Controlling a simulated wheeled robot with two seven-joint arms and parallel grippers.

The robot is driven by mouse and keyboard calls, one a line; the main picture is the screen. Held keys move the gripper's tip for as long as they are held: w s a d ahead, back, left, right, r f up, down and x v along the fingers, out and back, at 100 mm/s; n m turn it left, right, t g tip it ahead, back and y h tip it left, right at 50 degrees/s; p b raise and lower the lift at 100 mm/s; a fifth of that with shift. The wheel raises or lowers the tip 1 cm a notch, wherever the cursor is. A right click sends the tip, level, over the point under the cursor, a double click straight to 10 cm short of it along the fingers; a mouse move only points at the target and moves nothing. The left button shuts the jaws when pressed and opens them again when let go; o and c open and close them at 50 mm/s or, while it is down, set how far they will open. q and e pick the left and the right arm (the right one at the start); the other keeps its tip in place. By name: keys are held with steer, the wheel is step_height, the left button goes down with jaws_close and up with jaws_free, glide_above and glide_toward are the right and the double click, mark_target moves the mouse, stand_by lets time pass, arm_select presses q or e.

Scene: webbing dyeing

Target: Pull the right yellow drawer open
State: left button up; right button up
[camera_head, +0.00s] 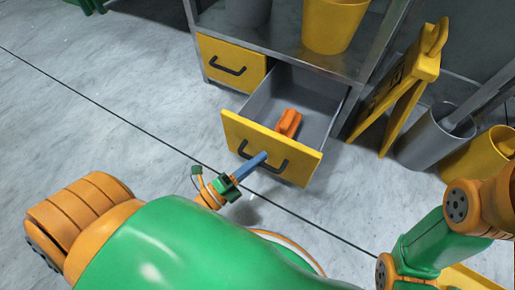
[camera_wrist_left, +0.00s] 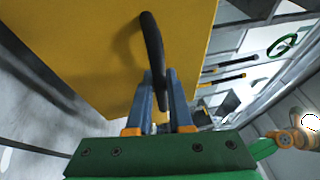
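The right yellow drawer (camera_head: 235,128) is pulled out of the grey cabinet, and its grey inside shows. An orange object (camera_head: 288,123) lies in it. Its black handle (camera_head: 279,165) is on the yellow front. My right gripper is out of view; only part of that arm shows at the lower right.
The left yellow drawer (camera_head: 230,62) is closed. A yellow bucket (camera_head: 332,24) stands on the cabinet shelf. A yellow folding sign (camera_head: 405,80), a grey bin (camera_head: 432,138) and another yellow bucket (camera_head: 480,160) stand to the right. The floor at left is clear.

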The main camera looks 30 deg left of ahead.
arm_select(q)
steer(key=o, duration=0.4)
steer(key=shift+c, duration=0.2)
steer(key=v, duration=0.7)
steer(key=shift+p, duration=0.45)
